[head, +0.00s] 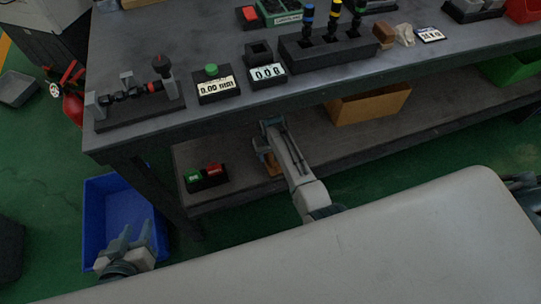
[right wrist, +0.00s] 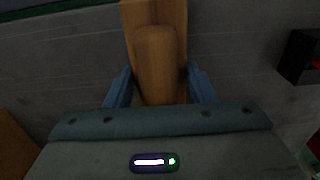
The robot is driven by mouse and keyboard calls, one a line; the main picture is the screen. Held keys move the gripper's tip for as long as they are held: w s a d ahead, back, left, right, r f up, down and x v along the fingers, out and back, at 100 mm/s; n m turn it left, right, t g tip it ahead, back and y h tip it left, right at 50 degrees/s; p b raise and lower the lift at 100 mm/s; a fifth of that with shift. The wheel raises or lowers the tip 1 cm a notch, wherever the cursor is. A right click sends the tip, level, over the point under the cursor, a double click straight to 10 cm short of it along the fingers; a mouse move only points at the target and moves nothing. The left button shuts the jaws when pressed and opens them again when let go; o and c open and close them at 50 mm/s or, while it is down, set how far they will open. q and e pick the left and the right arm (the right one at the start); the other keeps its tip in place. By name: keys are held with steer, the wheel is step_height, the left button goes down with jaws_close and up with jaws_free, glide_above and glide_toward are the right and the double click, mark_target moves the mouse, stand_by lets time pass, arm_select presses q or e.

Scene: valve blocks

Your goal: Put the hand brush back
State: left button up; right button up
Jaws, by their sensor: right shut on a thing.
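The hand brush shows as a wooden handle on a wider wooden block (right wrist: 155,60) in the right wrist view, between my right gripper's blue fingers. In the head view a small orange-brown part of it (head: 271,164) shows beside the gripper, low over the lower shelf (head: 330,150). My right gripper (head: 266,148) is shut on the brush; it also shows in the right wrist view (right wrist: 160,78). The bristles are hidden. I cannot tell whether the brush touches the shelf. My left gripper (head: 134,236) is empty with its fingers apart, over the blue bin.
The blue bin (head: 98,200) stands on the floor left of the bench. A green-and-red button box (head: 206,178) and a cardboard box (head: 370,105) are on the lower shelf. The bench top (head: 210,40) above carries valve blocks and gauges; its front edge overhangs the right arm.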

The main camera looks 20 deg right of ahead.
arm_select(q)
steer(key=shift+w+r, duration=0.3)
steer(key=shift+r, duration=0.05)
arm_select(e)
steer(key=shift+f, duration=0.25)
arm_select(q)
steer(key=shift+a, duration=0.1)
steer(key=shift+t, duration=0.3)
arm_select(e)
steer(key=o, duration=0.9)
steer(key=shift+f, duration=0.1)
